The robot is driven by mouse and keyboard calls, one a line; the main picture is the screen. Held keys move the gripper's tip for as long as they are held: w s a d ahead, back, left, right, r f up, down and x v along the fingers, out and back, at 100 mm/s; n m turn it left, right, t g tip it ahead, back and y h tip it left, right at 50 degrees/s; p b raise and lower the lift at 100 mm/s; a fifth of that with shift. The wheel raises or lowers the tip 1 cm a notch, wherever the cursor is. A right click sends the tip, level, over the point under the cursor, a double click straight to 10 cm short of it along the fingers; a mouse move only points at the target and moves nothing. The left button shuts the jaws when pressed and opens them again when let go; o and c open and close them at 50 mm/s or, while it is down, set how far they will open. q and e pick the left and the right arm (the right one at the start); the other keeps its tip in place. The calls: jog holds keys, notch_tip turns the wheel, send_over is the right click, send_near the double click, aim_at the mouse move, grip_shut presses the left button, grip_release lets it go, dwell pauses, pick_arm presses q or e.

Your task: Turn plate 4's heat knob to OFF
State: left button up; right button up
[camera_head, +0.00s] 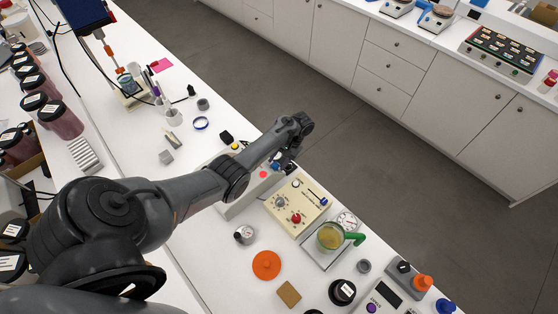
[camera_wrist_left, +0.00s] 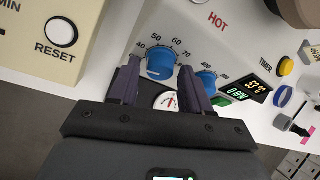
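A white hotplate (camera_head: 238,204) stands on the bench under my left forearm, largely hidden. No plate number is readable. In the left wrist view its front panel (camera_wrist_left: 220,50) shows a HOT label, a blue knob (camera_wrist_left: 162,62) with a scale from about 40 to 80, and a second blue knob (camera_wrist_left: 207,80). A small display (camera_wrist_left: 256,88) reads about 53 °C and 0 RPM. My left gripper (camera_wrist_left: 159,68) is open, its fingers on either side of the first blue knob with narrow gaps. In the head view the left gripper (camera_head: 286,164) is at the hotplate's front. My right gripper is not in view.
A cream control box (camera_head: 310,196) with a red knob stands close beside the hotplate; its RESET button (camera_wrist_left: 62,32) shows in the wrist view. A beaker (camera_head: 331,236), an orange lid (camera_head: 266,265) and a scale (camera_head: 385,296) stand nearer. The grey floor (camera_head: 390,140) is open beyond.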

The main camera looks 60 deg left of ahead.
pick_arm(q)
jog(key=c, duration=0.8)
jog(key=shift+r+n+g+y+p, duration=0.1)
jog(key=shift+n+g+y+p, duration=0.3)
jog(key=shift+n, duration=0.3)
jog(key=n, duration=0.3)
jog(key=shift+y, duration=0.3)
jog(key=o, duration=1)
jog(key=shift+o, duration=0.2)
